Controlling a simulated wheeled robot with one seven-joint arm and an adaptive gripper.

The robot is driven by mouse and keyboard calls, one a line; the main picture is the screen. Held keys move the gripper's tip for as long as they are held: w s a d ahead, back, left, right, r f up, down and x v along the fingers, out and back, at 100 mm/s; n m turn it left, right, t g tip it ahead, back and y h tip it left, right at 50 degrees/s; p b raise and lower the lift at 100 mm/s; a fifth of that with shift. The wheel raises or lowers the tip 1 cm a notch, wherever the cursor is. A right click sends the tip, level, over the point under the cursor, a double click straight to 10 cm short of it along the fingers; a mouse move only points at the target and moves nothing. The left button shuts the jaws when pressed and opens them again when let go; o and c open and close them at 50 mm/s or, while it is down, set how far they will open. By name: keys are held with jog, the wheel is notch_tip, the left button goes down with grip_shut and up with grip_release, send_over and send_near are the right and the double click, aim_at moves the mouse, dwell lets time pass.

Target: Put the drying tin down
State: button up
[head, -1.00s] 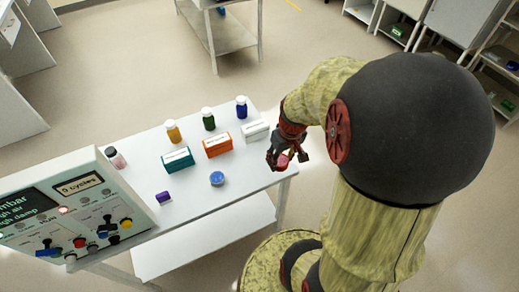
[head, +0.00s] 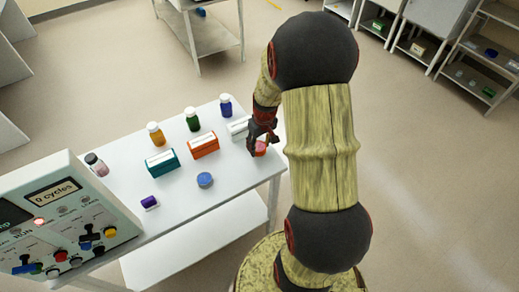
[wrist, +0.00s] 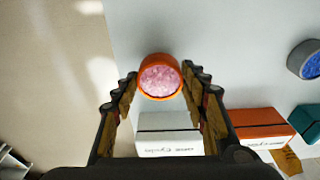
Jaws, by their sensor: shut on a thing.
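The drying tin (head: 260,148) is a small round orange-red tin with pink grains inside. It also shows in the wrist view (wrist: 160,78), held upright-looking between the fingertips. My gripper (head: 261,144) is shut on it, over the right end of the white table (head: 230,172). In the wrist view my gripper (wrist: 160,80) has one finger on each side of the tin. I cannot tell whether the tin's base touches the table top.
A white box (head: 238,127) stands close behind the gripper. A control panel (head: 65,225) stands at left. Bare table lies front right.

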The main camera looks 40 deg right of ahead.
aim_at(262, 150)
jog(key=shift+f, duration=0.9)
jog(key=shift+f+b, duration=0.2)
jog(key=shift+b, duration=0.1)
jog(key=o, duration=1.2)
jog(key=shift+r, duration=0.1)
notch_tip(262, 150, up, 12)
jog(key=s+p, duration=0.2)
jog(key=p, duration=0.1)
jog(key=a+r, duration=0.8)
jog(key=s+a+r+n+t, duration=0.1)
jog(key=s+a+r+t, duration=0.1)
jog(key=s+a+r, duration=0.4)
jog(key=s+a+r+n+t, duration=0.1)
jog(key=s+a+r, duration=0.5)
jog(key=a, duration=0.6)
jog(key=shift+s+a+r+n+t, duration=0.15)
jog(key=shift+a+n+t, duration=0.15)
jog(key=shift+a+t, duration=0.1)
